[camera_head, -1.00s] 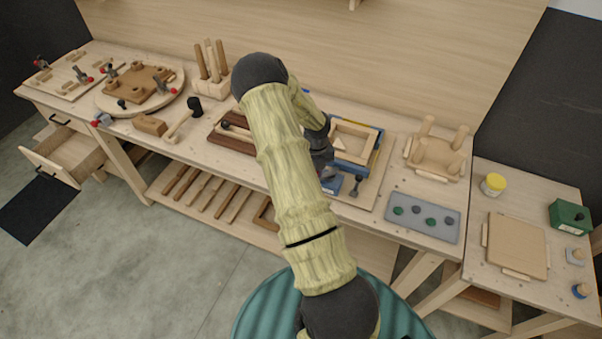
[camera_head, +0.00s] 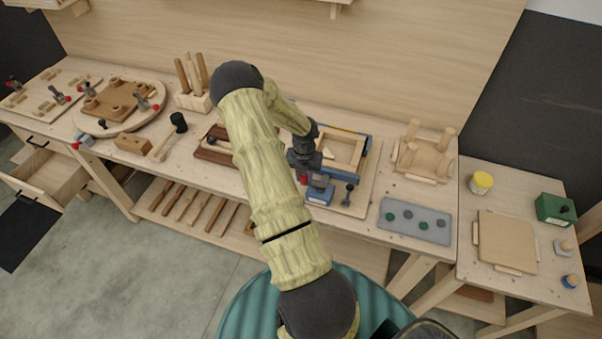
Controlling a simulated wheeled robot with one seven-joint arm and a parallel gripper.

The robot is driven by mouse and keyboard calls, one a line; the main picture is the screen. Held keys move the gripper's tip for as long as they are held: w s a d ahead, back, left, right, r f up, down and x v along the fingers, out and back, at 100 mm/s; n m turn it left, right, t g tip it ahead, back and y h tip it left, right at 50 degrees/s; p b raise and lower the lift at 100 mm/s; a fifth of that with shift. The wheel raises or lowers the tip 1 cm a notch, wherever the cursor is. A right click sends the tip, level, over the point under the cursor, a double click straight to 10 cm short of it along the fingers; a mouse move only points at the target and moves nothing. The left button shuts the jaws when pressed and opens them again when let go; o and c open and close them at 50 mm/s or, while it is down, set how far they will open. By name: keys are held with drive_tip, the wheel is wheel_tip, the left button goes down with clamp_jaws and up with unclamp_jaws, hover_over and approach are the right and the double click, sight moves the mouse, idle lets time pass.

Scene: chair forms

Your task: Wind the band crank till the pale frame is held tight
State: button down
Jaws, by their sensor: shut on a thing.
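The pale frame (camera_head: 356,147) lies on a light board on the long bench, with a blue band (camera_head: 374,146) along its side. A blue block (camera_head: 320,195) stands at the frame's near side. My gripper (camera_head: 303,176) points down just behind and left of this block, shut on the band crank. The crank is mostly hidden by my gripper, and a small red part shows at the fingers. Whether the band touches the frame on every side cannot be told, as my arm covers its left part.
A dark-knobbed upright (camera_head: 348,193) stands right of the blue block. A grey tray (camera_head: 415,221) with round pieces and an upturned stool form (camera_head: 424,158) are further right. A mallet (camera_head: 178,122) and a dark brown wooden piece (camera_head: 213,155) lie left of my arm.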

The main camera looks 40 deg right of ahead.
drive_tip(key=shift+w+d, duration=0.1)
drive_tip(key=shift+w, duration=0.05)
idle(0.3)
drive_tip(key=c, duration=1.2)
unclamp_jaws()
drive_tip(key=shift+r, duration=0.1)
wheel_tip(320, 180, up, 17)
drive_tip(key=b, duration=0.3)
drive_tip(key=shift+r, duration=0.1)
